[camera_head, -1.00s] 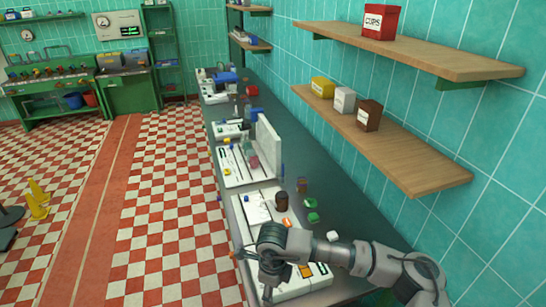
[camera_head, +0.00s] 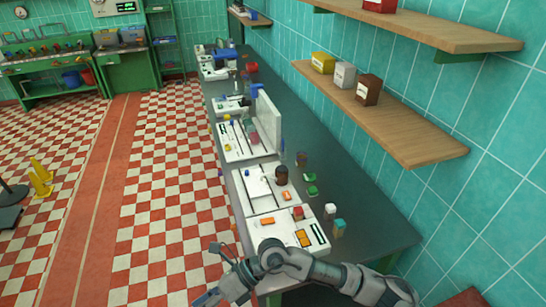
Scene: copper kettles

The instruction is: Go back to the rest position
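My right arm comes in from the lower right, over the near end of the long counter. My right gripper (camera_head: 211,274) is at the lower left of that arm, past the counter's left edge and above the checkered floor. Its fingers look spread apart, with nothing seen between them. It is small and partly cut by the bottom edge of the picture. My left gripper is not in view.
The dark counter (camera_head: 345,205) carries white work boards (camera_head: 258,187), a brown jar (camera_head: 282,175) and small coloured blocks. Wooden shelves (camera_head: 425,148) with boxes (camera_head: 368,90) hang on the right wall. The checkered floor beside the counter is clear.

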